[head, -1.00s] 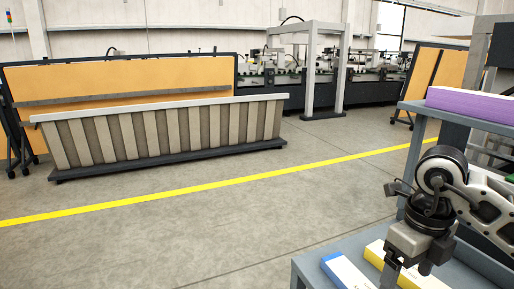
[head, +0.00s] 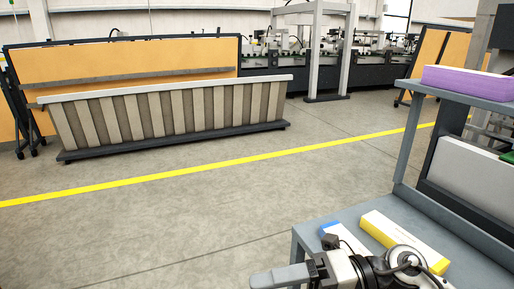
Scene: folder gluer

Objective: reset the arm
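My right arm comes in at the bottom right, low in front of the grey shelf unit. Its gripper (head: 280,277) points left, with pale grey fingers at the bottom edge of the head view. The fingers are partly cut off, so I cannot tell whether they are open or shut. No held object shows at the fingers. My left gripper is not in view.
The grey shelf (head: 372,217) at the right bears a yellow-edged box (head: 400,238) and a blue-edged box (head: 341,236), close to my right arm. A purple stack (head: 466,83) lies on the upper shelf. A slatted bin (head: 170,112) stands across open floor, beyond a yellow line (head: 150,173).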

